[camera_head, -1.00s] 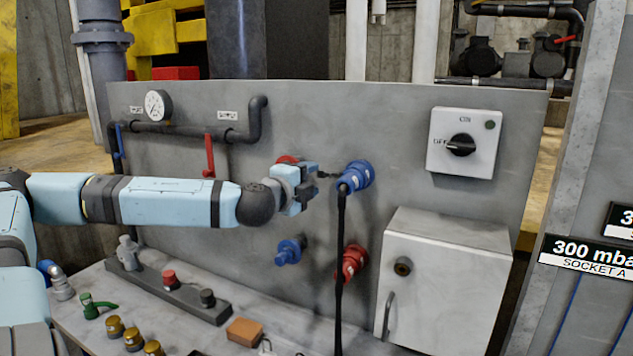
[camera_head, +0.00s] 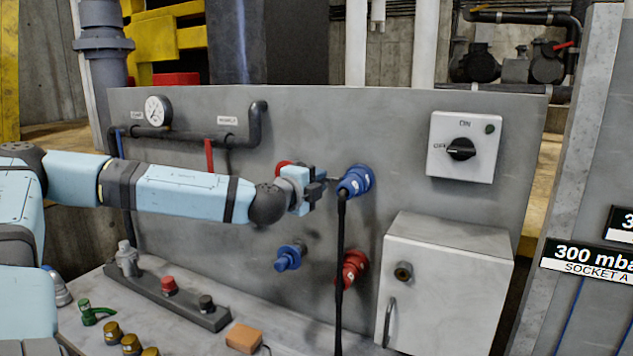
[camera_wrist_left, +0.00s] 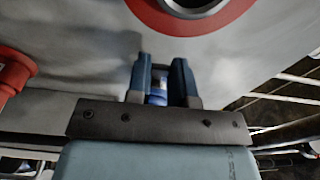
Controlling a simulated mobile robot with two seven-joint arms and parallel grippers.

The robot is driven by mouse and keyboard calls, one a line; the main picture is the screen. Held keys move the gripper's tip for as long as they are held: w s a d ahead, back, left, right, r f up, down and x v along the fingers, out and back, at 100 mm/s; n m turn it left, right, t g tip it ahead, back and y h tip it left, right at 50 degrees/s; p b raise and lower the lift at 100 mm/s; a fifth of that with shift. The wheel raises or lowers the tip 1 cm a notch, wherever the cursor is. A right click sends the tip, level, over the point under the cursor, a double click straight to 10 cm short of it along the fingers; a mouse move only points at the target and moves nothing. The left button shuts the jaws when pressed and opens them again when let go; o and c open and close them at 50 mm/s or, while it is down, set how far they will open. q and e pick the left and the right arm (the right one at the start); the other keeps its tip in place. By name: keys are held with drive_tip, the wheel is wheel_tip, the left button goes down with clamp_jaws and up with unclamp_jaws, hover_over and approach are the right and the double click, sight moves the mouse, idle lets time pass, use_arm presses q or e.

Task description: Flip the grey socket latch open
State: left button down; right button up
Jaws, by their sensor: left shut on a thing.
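The blue socket with its plug (camera_head: 356,180) sits on the grey panel, and a black cable hangs from the plug. A small dark piece, seemingly the latch (camera_head: 333,181), sticks out from its left side toward my left gripper (camera_head: 321,186). This gripper comes from the left and is shut at that piece, with its fingertips just left of the blue socket. In the left wrist view the two fingers (camera_wrist_left: 161,82) stand close together with something blue between or behind them. The latch is mostly hidden there. My right gripper is not in view.
Below are an empty-looking blue socket (camera_head: 289,256) and a red plug (camera_head: 352,266). A red round part (camera_head: 284,164) is behind my gripper. A white cabinet (camera_head: 447,285) and a switch box (camera_head: 464,147) are at right. The hanging cable (camera_head: 340,270) crosses the panel.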

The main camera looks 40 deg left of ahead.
use_arm(q)
drive_tip(key=m+h+b, duration=0.1)
drive_tip(key=h, duration=0.1)
drive_tip(key=w+a+m+h+b, duration=0.1)
drive_tip(key=h+b, duration=0.1)
drive_tip(key=shift+m, duration=0.4)
drive_tip(key=shift+w+h, duration=0.1)
drive_tip(key=shift+h, duration=0.4)
drive_tip(key=c, duration=1)
unclamp_jaws()
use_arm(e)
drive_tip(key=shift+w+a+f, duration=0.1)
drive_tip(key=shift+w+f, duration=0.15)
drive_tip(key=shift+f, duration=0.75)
